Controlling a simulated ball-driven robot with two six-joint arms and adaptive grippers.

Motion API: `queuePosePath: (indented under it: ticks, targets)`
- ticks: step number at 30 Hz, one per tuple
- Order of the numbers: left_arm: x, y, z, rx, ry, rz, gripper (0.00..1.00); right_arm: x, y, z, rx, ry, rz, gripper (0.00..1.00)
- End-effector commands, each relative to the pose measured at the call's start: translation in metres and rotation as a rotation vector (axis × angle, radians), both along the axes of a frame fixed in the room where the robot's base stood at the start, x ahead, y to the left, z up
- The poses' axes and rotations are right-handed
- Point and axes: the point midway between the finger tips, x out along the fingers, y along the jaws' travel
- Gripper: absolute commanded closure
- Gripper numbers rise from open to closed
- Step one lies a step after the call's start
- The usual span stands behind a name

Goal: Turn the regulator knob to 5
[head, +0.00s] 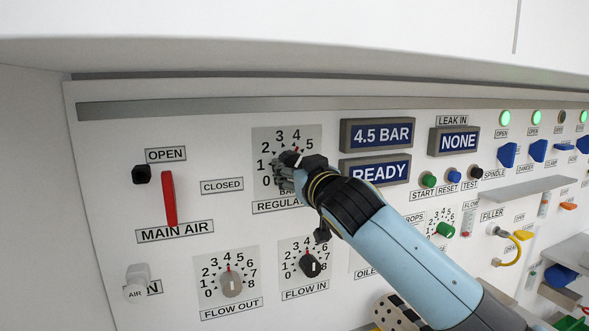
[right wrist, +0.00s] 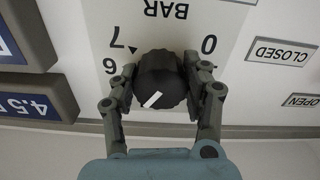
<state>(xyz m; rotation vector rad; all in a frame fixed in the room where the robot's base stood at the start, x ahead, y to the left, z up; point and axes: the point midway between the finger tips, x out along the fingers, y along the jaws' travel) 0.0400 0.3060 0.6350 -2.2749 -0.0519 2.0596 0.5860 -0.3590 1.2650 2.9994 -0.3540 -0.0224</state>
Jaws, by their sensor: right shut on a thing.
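The regulator knob (right wrist: 160,80) is black with a white pointer mark. It sits on a grey dial plate (head: 262,139) numbered 0 upward and labelled BAR and REGULATOR. My right gripper (right wrist: 163,88) is shut on the knob, one finger on each side. In the upside-down right wrist view the pointer slants to the lower left, away from the 0 and 7; the numbers it faces are hidden. In the head view my right gripper (head: 287,170) covers the knob and the right part of the dial. The pressure display (head: 377,134) reads 4.5 BAR. My left gripper is not in view.
The READY display (head: 375,170) is right of the dial. A red MAIN AIR lever (head: 169,199) hangs to the left. The FLOW OUT knob (head: 231,284) and FLOW IN knob (head: 310,265) are below.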

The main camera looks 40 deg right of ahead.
Motion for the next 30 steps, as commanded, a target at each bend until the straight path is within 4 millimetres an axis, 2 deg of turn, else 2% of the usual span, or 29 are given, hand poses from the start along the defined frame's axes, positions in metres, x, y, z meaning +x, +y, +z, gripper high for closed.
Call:
queuePosePath:
  ticks: [2,9,13,20,21,26,30]
  targets:
    - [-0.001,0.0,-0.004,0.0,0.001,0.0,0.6,0.0,0.0,-0.001,0.022,-0.006,0.0,0.85]
    - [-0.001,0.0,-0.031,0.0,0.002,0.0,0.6,0.001,0.001,-0.003,0.298,-0.074,0.0,0.85]
    - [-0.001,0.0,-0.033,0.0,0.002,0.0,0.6,0.001,0.001,-0.001,0.371,-0.091,0.0,0.85]
    - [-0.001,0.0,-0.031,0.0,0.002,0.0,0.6,0.001,0.002,0.001,0.375,-0.091,-0.001,0.85]
    - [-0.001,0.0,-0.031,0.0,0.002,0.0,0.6,0.001,0.002,0.001,0.375,-0.091,-0.001,0.52]
    - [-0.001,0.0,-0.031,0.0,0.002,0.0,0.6,0.001,0.001,0.001,0.374,-0.091,-0.001,0.31]
    - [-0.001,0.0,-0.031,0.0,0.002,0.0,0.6,0.001,0.001,0.001,0.374,-0.091,-0.001,0.29]
